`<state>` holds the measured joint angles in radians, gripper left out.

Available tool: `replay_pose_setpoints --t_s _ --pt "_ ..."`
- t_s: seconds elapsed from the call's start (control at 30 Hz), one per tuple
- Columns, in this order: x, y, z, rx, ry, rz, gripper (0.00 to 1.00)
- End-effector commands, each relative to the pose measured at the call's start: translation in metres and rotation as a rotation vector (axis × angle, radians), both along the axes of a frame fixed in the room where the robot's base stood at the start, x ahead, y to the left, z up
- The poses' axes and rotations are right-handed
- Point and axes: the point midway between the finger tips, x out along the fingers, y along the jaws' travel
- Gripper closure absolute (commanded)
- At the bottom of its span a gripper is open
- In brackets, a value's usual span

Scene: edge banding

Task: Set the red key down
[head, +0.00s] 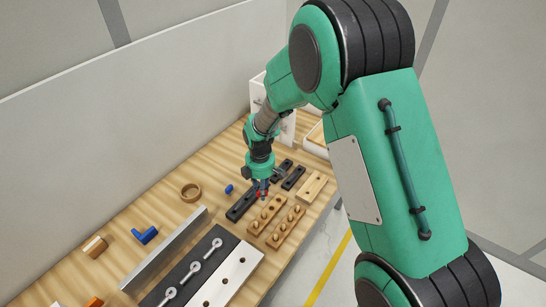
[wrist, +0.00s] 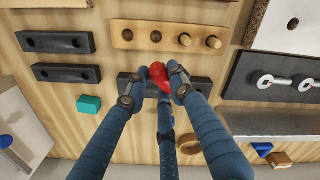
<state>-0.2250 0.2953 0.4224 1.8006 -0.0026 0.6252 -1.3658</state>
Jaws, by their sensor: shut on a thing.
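The red key (wrist: 158,75) is between the fingertips of my gripper (wrist: 155,88) in the wrist view. My gripper is shut on it. In the head view, the gripper (head: 262,187) hangs over the workbench, with a small bit of the red key (head: 261,195) showing at its tips. A dark bar with holes (wrist: 204,85) lies below and behind the fingers, which partly hide it. A wooden peg block (wrist: 142,36) lies just beyond the key. I cannot tell whether the key touches anything beneath it.
Two more dark bars (wrist: 55,42) (wrist: 67,72) and a teal block (wrist: 89,104) lie to the left in the wrist view. A black plate with silver keys (head: 180,283), a metal rail (head: 164,249) and a wooden ring (head: 190,192) are on the bench. A wall stands behind.

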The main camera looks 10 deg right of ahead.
Motion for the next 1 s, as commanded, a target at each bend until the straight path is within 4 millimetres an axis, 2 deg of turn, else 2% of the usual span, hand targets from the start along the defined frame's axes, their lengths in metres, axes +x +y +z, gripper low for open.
replay_pose_setpoints --t_s 0.2,0.6,0.8,1.0 --pt "0.036 -0.022 -0.001 0.000 0.002 0.188 1.00" --pt "0.096 -0.065 -0.011 0.001 0.004 0.540 1.00" --pt "0.117 -0.084 -0.017 0.001 0.003 0.679 1.00" --pt "0.127 -0.094 -0.021 0.000 0.003 0.750 1.00"
